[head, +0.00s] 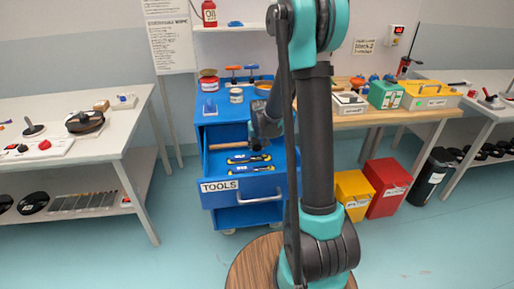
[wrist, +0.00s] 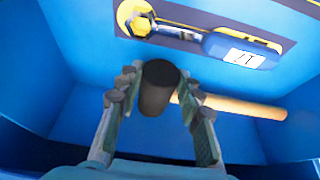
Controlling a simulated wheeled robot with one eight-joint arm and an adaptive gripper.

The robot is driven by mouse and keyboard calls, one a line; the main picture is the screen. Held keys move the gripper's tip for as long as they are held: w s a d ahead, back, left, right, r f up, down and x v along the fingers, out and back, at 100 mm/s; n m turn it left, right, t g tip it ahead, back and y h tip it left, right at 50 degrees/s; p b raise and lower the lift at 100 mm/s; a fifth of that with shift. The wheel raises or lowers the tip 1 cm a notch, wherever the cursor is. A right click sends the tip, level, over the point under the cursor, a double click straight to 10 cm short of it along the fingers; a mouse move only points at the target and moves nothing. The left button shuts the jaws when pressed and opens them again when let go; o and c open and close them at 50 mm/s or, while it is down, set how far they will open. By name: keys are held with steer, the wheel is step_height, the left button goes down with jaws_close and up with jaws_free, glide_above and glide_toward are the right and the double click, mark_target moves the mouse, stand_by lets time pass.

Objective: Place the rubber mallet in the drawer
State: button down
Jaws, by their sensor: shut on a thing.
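The rubber mallet, with a dark head (wrist: 157,88) and a wooden handle (wrist: 240,106), is between the fingers of my gripper (wrist: 155,100) in the wrist view. The gripper is shut on the head, and the handle extends to the right. In the head view the handle (head: 229,146) shows over the open blue drawer (head: 246,190) labelled TOOLS. My arm hides part of the gripper there. The mallet is within the drawer's outline; whether it touches the floor I cannot tell.
Wrenches with blue and yellow handles (head: 249,158) lie in the drawer; one wrench (wrist: 240,47) is close beyond the mallet in the wrist view. Cans and tools stand on the cart top. A white table (head: 60,110) is at left; yellow and red bins (head: 387,186) are at right.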

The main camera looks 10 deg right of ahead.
steer(key=shift+s+f, duration=0.15)
steer(key=shift+f, duration=0.2)
steer(key=shift+f, duration=0.15)
steer(key=c, duration=1)
jaws_free()
steer(key=v, duration=1.2)
